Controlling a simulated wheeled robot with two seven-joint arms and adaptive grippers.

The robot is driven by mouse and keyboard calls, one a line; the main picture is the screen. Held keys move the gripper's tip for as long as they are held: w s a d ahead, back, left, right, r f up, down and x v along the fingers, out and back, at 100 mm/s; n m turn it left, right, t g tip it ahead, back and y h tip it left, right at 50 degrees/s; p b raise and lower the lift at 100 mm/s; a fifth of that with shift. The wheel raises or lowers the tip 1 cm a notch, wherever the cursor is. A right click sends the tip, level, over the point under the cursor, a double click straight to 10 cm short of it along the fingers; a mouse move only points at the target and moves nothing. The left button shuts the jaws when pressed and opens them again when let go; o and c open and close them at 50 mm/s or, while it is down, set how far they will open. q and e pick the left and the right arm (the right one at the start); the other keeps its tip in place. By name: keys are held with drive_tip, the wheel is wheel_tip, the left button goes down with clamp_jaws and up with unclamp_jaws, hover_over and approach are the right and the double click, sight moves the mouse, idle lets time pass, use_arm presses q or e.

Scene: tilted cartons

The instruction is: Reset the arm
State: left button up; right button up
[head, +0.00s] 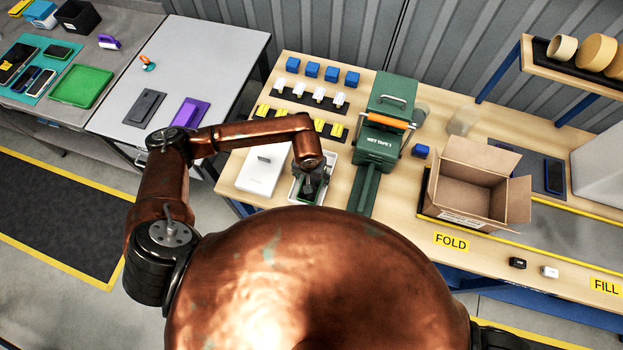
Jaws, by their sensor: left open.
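My left arm is copper-coloured and reaches in from the left, bent over the wooden table. My left gripper (309,192) points down at a small open white box (297,198) on the table. Its jaws are open, dark and small in the view. The arm's wrist hides part of the box, and I cannot tell whether the fingers touch anything in it. My right gripper is not in view; only a dark piece at the bottom right edge shows.
A white carton (263,170) lies left of the gripper, and a green machine (381,118) with an orange handle stands right. Blue cubes (311,69) and rows of white and yellow pieces lie behind. An open cardboard carton (465,190) stands further right. A grey table (203,62) is left.

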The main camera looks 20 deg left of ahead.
use_arm(q)
drive_tip(key=shift+r+p, duration=0.6)
drive_tip(key=shift+r, duration=1.4)
